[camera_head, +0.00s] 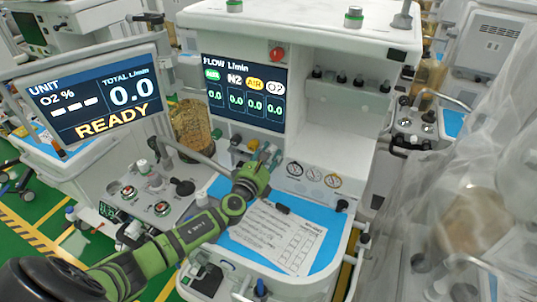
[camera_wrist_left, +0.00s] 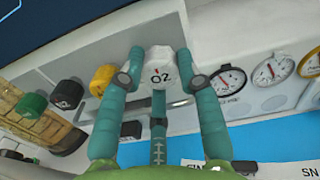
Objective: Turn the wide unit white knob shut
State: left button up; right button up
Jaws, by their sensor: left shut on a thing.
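The white knob (camera_wrist_left: 159,66), marked O2, sticks out from the front panel of the wide unit (camera_head: 340,35). In the left wrist view, my left gripper (camera_wrist_left: 162,70) has its teal fingers on both sides of the knob, shut on it. In the head view, my left gripper (camera_head: 268,156) reaches up to the panel below the flow screen (camera_head: 244,93), and the knob is largely hidden there by the fingers. The flow screen reads 0.0 in each visible column. My right gripper is not in view.
Yellow (camera_wrist_left: 102,79), black (camera_wrist_left: 66,94) and green (camera_wrist_left: 31,104) knobs sit left of the white one. Round gauges (camera_head: 314,174) are to its right. A paper sheet (camera_head: 277,236) lies on the blue worktop. Clear plastic sheeting (camera_head: 430,190) hangs at the right.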

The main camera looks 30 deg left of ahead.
pick_arm(q)
jog(key=o, duration=0.9)
jog(key=shift+s, duration=0.1)
jog(key=s, duration=1.1)
jog(key=shift+s+d, duration=0.35)
